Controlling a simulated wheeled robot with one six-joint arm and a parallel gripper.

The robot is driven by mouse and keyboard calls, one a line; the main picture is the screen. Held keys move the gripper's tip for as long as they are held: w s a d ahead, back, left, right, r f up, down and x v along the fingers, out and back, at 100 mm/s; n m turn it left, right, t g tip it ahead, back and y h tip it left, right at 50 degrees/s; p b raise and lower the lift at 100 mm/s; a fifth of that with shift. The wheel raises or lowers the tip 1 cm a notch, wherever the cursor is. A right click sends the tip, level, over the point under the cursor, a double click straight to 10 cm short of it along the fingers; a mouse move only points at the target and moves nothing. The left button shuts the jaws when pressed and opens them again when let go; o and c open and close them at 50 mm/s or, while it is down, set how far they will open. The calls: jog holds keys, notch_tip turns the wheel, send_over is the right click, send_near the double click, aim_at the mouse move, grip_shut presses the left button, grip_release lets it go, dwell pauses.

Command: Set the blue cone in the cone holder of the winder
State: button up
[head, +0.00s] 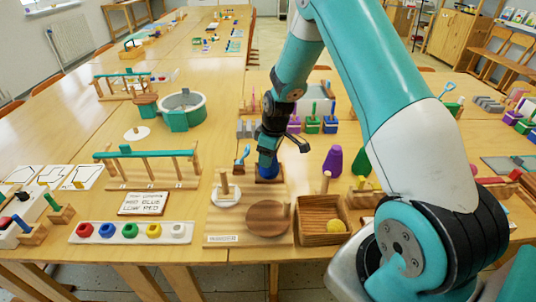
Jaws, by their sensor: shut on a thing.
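My gripper (269,155) points down near the middle of the head view. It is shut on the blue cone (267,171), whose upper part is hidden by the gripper. The cone's lower end shows just above or on a small brown base (269,180); I cannot tell whether they touch. In front of it lies a wooden board (235,225) with an upright peg (225,182) on a pale round base and a brown disc; this looks like the winder with its cone holder. The peg is bare.
A purple cone (333,161) stands to the right of my gripper. A wooden box (313,235) with a yellow ball sits right of the board.

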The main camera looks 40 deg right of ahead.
dwell(0.3)
jog(key=o, duration=1.1)
jog(key=shift+c, duration=0.2)
jog(key=shift+r, duration=0.1)
notch_tip(320, 180, up, 17)
jog(key=s+d, duration=0.1)
jog(key=s, duration=0.1)
jog(key=shift+d, duration=0.25)
jog(key=shift+s, duration=0.1)
